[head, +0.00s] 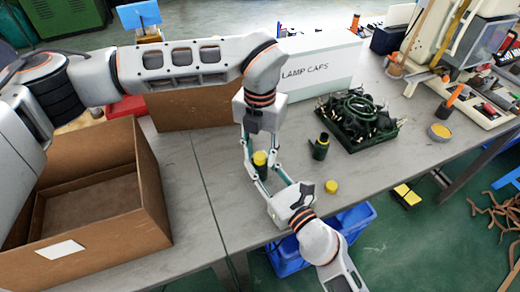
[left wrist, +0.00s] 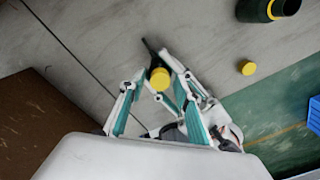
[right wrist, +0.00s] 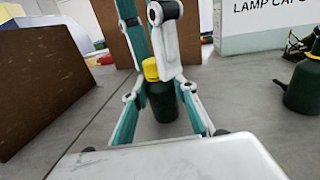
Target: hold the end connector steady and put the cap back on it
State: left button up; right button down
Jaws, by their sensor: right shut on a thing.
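The end connector (head: 259,171), a dark green cylinder, stands upright on the grey table between my two grippers. A yellow cap (head: 260,157) sits on its top; I cannot tell how tightly. It also shows in the left wrist view (left wrist: 160,78) and the right wrist view (right wrist: 151,69). My right gripper (head: 263,176) reaches in from the lower right and is shut on the connector's body. My left gripper (head: 260,154) points down from above, its fingers apart on both sides of the cap. Fingers of both grippers overlap in view, so contact with the cap is unclear.
A second dark green connector (head: 320,147) stands to the right, with a loose yellow cap (head: 331,186) near it. A dark crate of cabled parts (head: 370,146) lies beyond. Cardboard boxes stand at left (head: 155,195) and behind (head: 190,113). A white box (head: 325,80) reads "LAMP CAPS".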

pick_arm(q)
grip_shut()
jog(key=shift+o, duration=1.9)
grip_release()
jog(key=shift+r, duration=0.1)
notch_tip(320, 180, up, 12)
pick_arm(e)
jog(key=c, duration=1.6)
grip_release()
jog(key=shift+o, duration=0.2)
